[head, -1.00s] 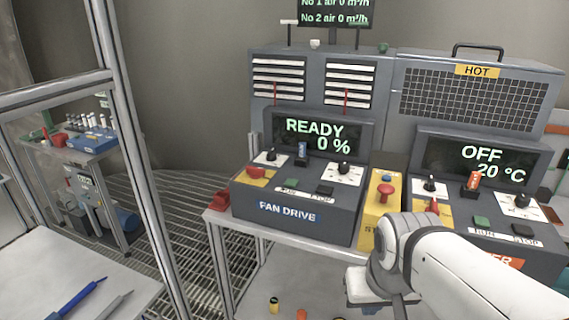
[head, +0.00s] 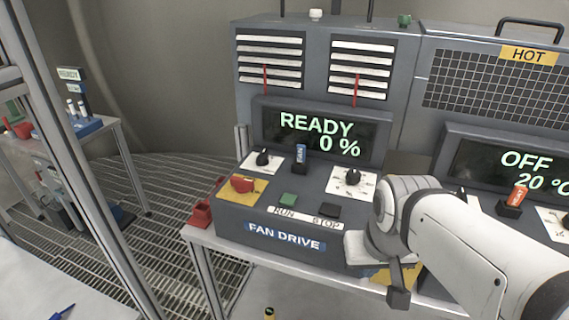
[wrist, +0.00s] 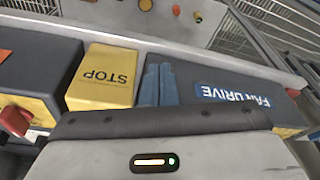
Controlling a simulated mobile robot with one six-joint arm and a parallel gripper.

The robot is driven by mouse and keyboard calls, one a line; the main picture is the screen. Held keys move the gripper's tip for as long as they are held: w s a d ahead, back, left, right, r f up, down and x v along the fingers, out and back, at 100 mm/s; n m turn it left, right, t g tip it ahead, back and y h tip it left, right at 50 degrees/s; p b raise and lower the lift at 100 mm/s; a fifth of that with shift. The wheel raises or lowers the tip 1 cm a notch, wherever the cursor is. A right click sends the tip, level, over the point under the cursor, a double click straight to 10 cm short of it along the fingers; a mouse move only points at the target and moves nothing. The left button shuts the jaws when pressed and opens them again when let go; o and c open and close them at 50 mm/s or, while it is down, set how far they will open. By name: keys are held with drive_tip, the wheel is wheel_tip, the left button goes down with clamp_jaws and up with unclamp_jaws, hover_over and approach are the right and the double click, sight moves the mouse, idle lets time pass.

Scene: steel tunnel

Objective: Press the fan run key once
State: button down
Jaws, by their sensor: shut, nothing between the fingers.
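The fan drive panel (head: 285,244) stands on a bench, its screen (head: 318,133) showing READY and 0 %. The green run key (head: 288,198) sits on its sloped top above the word RUN, left of the dark stop key (head: 329,210). In the wrist view, my gripper (wrist: 157,70) has its two blue fingers together and empty, beside the fan drive's FAN DRIVE label (wrist: 236,94) and right of the yellow STOP box (wrist: 104,76). In the head view my wrist covers the panel's lower right corner, and I cannot make out the fingertips. The run key does not show in the wrist view.
A heater unit (head: 500,160) reading OFF and 20 °C stands to the right. A metal frame post (head: 100,210) rises at left.

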drive_tip(key=w+r+n+h+p, duration=0.2)
drive_tip(key=w+r+n+p, duration=0.1)
drive_tip(key=r+n, duration=0.1)
wheel_tip(320, 180, up, 8)
drive_tip(key=n+t+h+p, duration=0.45)
drive_tip(key=n+p, duration=0.35)
drive_tip(key=n, duration=0.6)
hover_over(284, 200)
drive_tip(key=shift+s+r+g, duration=0.1)
drive_tip(key=shift+r+g, duration=0.05)
drive_tip(key=shift+g, duration=0.2)
wheel_tip(284, 200, down, 9)
drive_tip(key=b, duration=0.6)
drive_tip(key=shift+f+b, duration=0.35)
drive_tip(key=shift+b, duration=0.3)
